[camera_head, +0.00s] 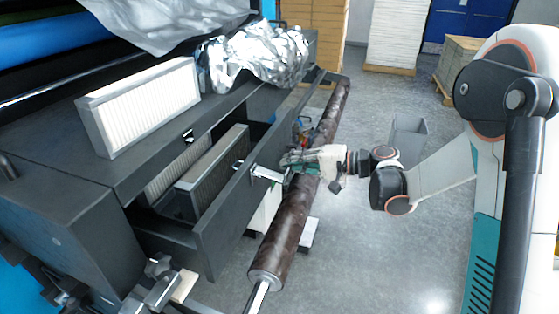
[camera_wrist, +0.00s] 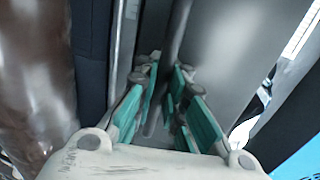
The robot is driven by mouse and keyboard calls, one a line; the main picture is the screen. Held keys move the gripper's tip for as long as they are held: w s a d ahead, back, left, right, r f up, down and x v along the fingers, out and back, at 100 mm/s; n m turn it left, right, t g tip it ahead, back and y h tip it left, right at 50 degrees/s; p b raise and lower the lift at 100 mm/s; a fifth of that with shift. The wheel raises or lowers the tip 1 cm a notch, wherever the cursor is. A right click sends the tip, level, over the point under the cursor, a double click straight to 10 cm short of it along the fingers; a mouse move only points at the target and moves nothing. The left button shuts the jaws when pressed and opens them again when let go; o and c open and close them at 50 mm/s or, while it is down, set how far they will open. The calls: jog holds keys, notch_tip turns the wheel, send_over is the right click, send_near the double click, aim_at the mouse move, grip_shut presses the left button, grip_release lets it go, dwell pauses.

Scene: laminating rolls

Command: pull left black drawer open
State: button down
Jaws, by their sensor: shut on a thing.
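The left black drawer (camera_head: 222,222) stands pulled out of the dark machine in the head view, with pleated filters (camera_head: 212,160) inside it. A pale metal handle (camera_head: 264,173) sticks out from its front. My gripper (camera_head: 287,170) reaches in from the right, over the brown roll, and is shut on the handle's outer end. In the wrist view the teal-padded fingers (camera_wrist: 168,75) close around a narrow grey part; their exact contact is hard to make out.
A long brown roll (camera_head: 287,232) lies in front of the drawer, just below my gripper. A white pleated filter (camera_head: 145,105) and crumpled silver foil (camera_head: 255,55) rest on the machine top.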

jog(key=f+v, duration=0.2)
jog(key=v, duration=1.2)
jog(key=shift+d+f+b, duration=0.3)
jog(key=c, duration=1.7)
grip_release()
jog(key=shift+o, duration=0.2)
jog(key=shift+s, duration=0.1)
jog(key=v, duration=1.2)
